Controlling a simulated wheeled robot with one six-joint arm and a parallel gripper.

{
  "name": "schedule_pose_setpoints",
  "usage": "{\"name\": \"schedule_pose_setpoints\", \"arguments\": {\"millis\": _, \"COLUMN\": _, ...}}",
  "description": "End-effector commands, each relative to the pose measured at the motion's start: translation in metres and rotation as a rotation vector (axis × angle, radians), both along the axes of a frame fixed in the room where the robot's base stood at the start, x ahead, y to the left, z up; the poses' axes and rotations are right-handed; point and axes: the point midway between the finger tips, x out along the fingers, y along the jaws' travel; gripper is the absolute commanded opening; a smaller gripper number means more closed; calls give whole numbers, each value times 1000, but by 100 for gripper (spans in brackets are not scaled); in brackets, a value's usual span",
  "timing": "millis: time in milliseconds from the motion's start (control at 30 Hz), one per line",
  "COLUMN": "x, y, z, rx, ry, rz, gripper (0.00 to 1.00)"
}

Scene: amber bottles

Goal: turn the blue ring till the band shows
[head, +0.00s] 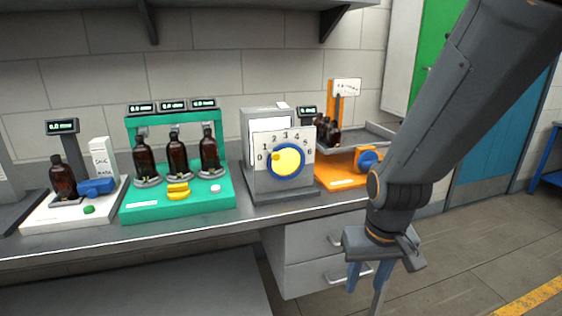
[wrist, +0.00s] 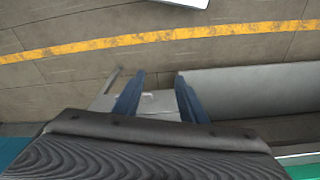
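A blue ring (head: 273,169) surrounds a yellow disc (head: 289,161) on the front of a grey machine (head: 253,127). A white dial plate (head: 303,138) behind it carries numbers from 0 to 6 in an arc. A small orange mark shows at the ring's left side, near the 0. I cannot make out a band. My gripper (head: 366,277) hangs in front of the bench, right of and below the ring, well apart from it. In the wrist view my gripper (wrist: 158,97) has its two blue fingers apart, with nothing between them but the background.
A green stand (head: 140,209) with several amber bottles and a white stand (head: 50,210) with one bottle are left of the machine. An orange stand (head: 335,176) with a blue knob (head: 368,160) is right. Drawers (head: 310,245) are under the bench. Open floor lies right.

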Motion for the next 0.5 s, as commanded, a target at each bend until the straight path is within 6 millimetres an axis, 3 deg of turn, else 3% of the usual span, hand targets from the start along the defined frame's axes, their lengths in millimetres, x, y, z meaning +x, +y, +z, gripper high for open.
{"name": "schedule_pose_setpoints", "arguments": {"millis": 267, "x": 112, "y": 44, "z": 7, "rx": 32, "ry": -430, "rz": 84, "gripper": 38}}
{"name": "schedule_pose_setpoints", "arguments": {"millis": 500, "x": 186, "y": 93, "z": 49, "rx": 88, "ry": -830, "rz": 149, "gripper": 38}}
